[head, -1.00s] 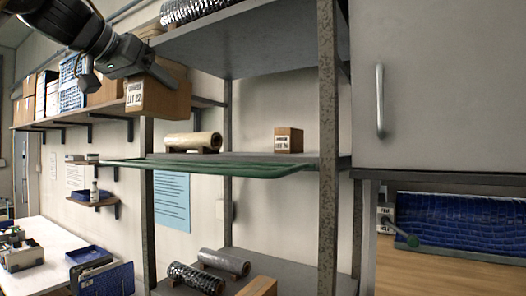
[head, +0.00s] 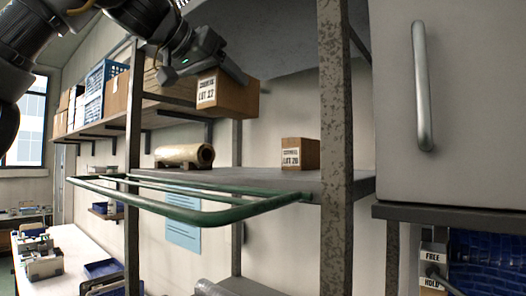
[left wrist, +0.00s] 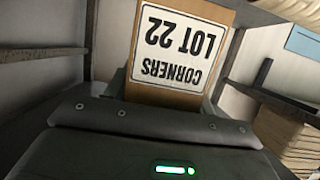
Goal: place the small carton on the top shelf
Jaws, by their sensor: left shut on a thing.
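My left gripper (head: 228,68) is shut on a small brown carton (head: 236,96) with a white label and holds it in the air from above. In the left wrist view the carton (left wrist: 182,48) shows its label, upside down, reading CORNERS LOT 22. The top shelf (head: 285,48) of the metal rack shows its grey underside, to the right of the carton; its upper surface is hidden. The carton appears in front of the rack, above the level of the middle shelf (head: 230,178). My right gripper is not in view.
A similar labelled carton (head: 300,154) and a tan roll (head: 184,155) rest on the middle shelf. A green rail (head: 210,216) juts out in front of it. A rusty post (head: 335,150) and a grey cabinet (head: 450,110) stand at the right. A wall shelf (head: 120,120) holds boxes at the left.

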